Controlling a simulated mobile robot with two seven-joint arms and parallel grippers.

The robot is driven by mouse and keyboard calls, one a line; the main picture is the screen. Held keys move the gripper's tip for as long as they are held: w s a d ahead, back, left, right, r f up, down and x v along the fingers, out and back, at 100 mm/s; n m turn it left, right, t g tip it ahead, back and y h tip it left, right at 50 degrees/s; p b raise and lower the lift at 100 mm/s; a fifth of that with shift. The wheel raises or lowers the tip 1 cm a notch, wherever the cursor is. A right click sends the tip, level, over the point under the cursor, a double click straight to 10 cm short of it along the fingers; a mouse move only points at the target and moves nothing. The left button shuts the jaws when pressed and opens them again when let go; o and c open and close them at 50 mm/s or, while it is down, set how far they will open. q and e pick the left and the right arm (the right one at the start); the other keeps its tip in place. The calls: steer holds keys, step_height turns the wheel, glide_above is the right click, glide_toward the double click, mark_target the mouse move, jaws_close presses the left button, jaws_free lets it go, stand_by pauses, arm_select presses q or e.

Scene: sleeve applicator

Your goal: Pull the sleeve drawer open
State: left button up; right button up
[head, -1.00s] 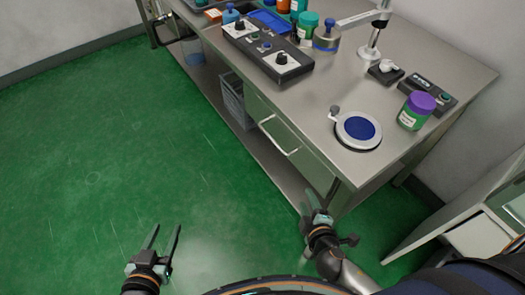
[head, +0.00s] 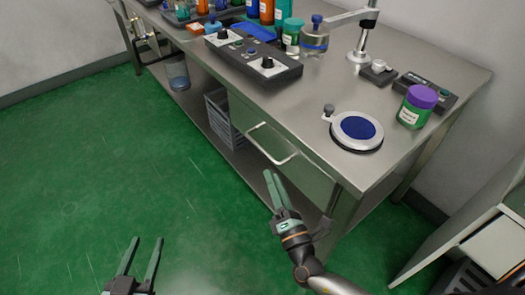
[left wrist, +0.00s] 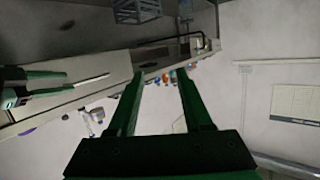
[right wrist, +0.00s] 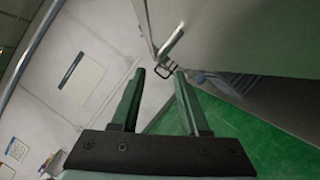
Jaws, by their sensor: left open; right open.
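The sleeve drawer (head: 300,165) is a grey-green front under the bench top, and it looks flush with the bench. Its pale bar handle (head: 272,150) runs along the upper part of the front. My right gripper (head: 270,174) is open and empty, just below and in front of the handle, apparently apart from it. In the right wrist view, a pale bar that looks like the handle (right wrist: 172,43) shows beyond the open fingers (right wrist: 159,73). My left gripper (head: 147,242) is open and empty, low over the floor, well away from the drawer. Its open fingers show in the left wrist view (left wrist: 161,76).
The steel bench (head: 345,85) carries a control box (head: 253,60), a round blue pad (head: 356,130) and a purple-lidded jar (head: 417,106). A grey crate (head: 222,118) stands on the lower shelf. A white cabinet (head: 495,245) is at right. The green floor at left is clear.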

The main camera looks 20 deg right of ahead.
mark_target(263, 149)
steer(key=x, duration=0.8)
arm_select(q)
steer(key=shift+s+f+g, duration=0.3)
steer(key=shift+f+g, duration=0.1)
steer(key=shift+f, duration=0.45)
arm_select(e)
steer(key=shift+w+r, duration=0.15)
steer(key=shift+w, duration=0.5)
steer(key=shift+c, duration=0.3)
jaws_close()
